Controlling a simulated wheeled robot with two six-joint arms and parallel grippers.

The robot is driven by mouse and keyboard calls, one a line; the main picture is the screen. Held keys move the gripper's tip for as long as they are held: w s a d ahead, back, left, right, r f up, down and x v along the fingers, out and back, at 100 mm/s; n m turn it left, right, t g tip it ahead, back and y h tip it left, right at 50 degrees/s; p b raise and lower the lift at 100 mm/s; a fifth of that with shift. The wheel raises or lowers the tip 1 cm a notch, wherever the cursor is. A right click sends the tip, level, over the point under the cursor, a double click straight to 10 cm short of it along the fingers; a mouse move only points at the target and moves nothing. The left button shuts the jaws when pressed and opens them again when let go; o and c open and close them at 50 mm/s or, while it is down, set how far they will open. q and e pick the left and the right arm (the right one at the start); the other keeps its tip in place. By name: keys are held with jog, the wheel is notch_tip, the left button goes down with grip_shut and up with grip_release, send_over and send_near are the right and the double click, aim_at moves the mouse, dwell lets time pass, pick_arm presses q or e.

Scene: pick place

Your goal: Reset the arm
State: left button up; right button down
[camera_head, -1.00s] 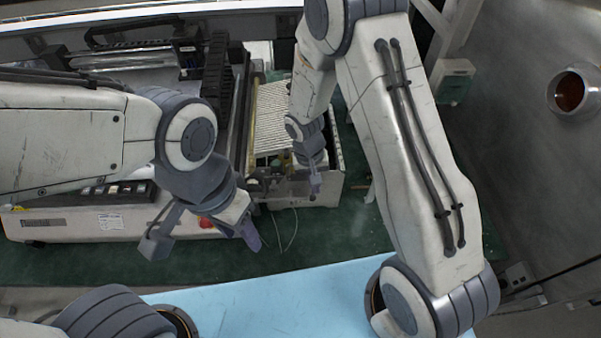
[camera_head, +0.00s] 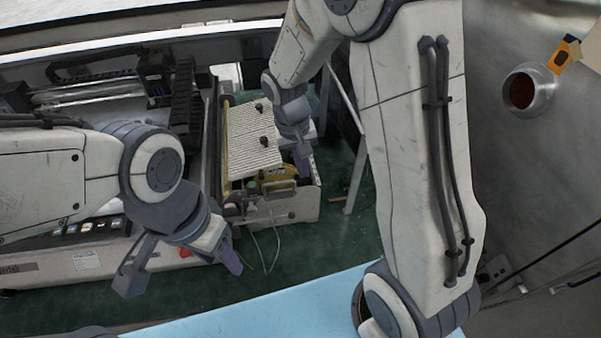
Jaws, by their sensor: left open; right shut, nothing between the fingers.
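My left gripper (camera_head: 232,258) hangs at the lower left, over the dark green floor. Its purple-grey fingertip points down and right, and it holds nothing that I can see. My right arm rises from the lower right, bends at the top, and comes back down in the middle. My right gripper (camera_head: 302,165) points down beside the ribbed tray of the machine, with its purple tips close together and nothing visible between them. Whether it touches the machine I cannot tell.
A long machine (camera_head: 270,208) with a ribbed white tray (camera_head: 250,140) spans the back left. A light blue surface (camera_head: 270,312) lies in front. A round metal fixture (camera_head: 529,89) is on the grey wall at right. Green floor (camera_head: 345,240) lies open between.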

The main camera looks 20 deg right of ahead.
dwell(0.4)
jog(key=s+a+r+n+b, duration=0.1)
jog(key=s+a+r+n, duration=0.1)
jog(key=s, duration=0.5)
jog(key=s+a+r+n+y, duration=0.1)
jog(key=s+a+r+n, duration=0.1)
jog(key=s+a+n, duration=0.2)
jog(key=s+a+r+n+y+b, duration=0.1)
jog(key=s+a, duration=0.3)
jog(key=s, duration=0.6)
jog(key=shift+a+r+n+t+b, duration=0.15)
jog(key=shift+r+n+t+b, duration=0.15)
jog(key=shift+r+n, duration=0.6)
